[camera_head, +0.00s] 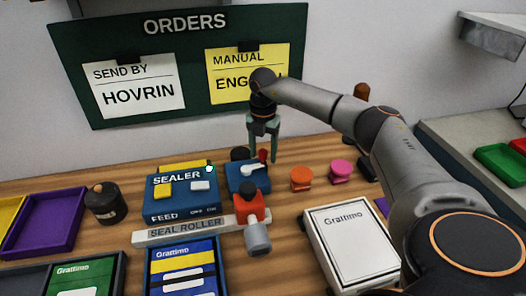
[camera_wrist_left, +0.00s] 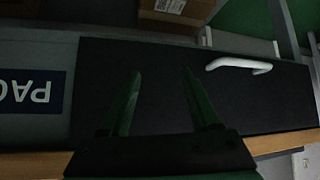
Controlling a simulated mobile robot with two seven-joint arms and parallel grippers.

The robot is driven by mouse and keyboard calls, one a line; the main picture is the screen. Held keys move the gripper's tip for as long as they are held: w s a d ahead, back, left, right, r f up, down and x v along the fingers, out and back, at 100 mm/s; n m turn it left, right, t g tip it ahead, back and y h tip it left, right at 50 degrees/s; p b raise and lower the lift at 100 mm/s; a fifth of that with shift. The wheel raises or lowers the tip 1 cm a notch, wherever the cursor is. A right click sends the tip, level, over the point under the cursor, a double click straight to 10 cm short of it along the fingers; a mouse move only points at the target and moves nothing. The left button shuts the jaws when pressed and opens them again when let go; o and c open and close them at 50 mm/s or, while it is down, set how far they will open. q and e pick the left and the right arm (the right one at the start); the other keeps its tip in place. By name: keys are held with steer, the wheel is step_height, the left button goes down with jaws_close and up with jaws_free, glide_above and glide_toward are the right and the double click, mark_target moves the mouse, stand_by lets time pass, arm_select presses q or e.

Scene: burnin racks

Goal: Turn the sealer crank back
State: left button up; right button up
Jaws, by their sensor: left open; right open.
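The blue sealer (camera_head: 182,198) stands on the wooden bench in the head view, with a yellow and a white button on top. A grey bar marked SEAL ROLLER (camera_head: 188,230) runs along its front. At the bar's right end is a red block with a dark knob and a grey cylinder, which looks like the crank (camera_head: 254,215). My right gripper (camera_head: 262,155) points down, open, behind a small blue box with a white lever (camera_head: 250,169), apart from the crank. A small red piece shows near its fingertips. My left gripper (camera_wrist_left: 161,78) is open and empty in the left wrist view.
Orange (camera_head: 301,178) and pink (camera_head: 340,170) round pieces stand right of the blue box. A white Grattimo box (camera_head: 352,244) lies in front of them. A dark jar (camera_head: 105,203) and purple tray (camera_head: 45,222) are left. The left wrist view shows a dark panel (camera_wrist_left: 255,100) with a white handle.

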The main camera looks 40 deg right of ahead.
jaws_close()
stand_by(0.5)
